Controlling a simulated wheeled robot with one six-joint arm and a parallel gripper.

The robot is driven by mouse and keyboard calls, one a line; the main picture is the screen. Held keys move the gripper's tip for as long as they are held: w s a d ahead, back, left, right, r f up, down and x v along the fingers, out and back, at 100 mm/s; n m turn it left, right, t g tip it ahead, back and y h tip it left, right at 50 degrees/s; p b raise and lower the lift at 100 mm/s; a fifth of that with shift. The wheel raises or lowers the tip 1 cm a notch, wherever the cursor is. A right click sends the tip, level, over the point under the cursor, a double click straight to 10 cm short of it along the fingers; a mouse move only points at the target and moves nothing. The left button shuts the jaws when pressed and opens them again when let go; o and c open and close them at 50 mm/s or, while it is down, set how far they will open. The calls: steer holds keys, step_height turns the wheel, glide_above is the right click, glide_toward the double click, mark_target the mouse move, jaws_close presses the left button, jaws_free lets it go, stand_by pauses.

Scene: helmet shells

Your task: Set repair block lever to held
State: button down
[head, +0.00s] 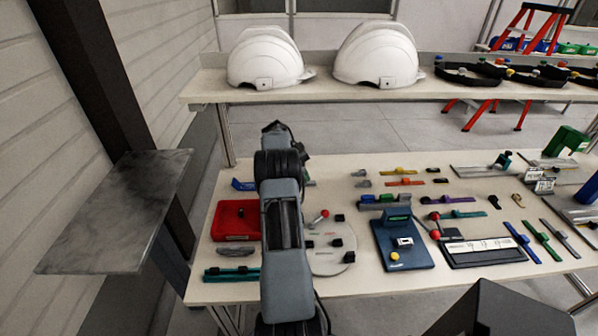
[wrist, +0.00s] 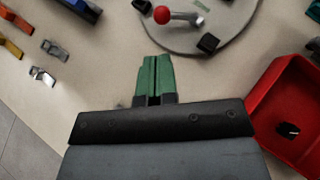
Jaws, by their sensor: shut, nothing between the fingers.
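A lever with a red ball knob (head: 323,213) stands on a round pale plate (head: 328,262) just right of my arm. In the wrist view the same red knob (wrist: 162,14) is at the top, with a metal shaft reaching right to a pivot on the round plate (wrist: 225,35). My gripper (wrist: 154,60) is shut and empty, its green fingers together just below the plate's edge in the picture, apart from the knob. In the head view my arm hides the gripper. Another red-knobbed lever (head: 435,234) is beside a blue block (head: 402,243). Labels are too small to read.
A red tray (head: 235,220) lies left of my arm; it also shows in the wrist view (wrist: 262,100). Black blocks (wrist: 208,43) stand on the round plate. Several coloured parts cover the table's right side. Two white helmet shells (head: 265,58) sit on the rear shelf.

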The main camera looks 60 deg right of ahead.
steer(key=shift+v, duration=1.6)
steer(key=shift+s, duration=0.15)
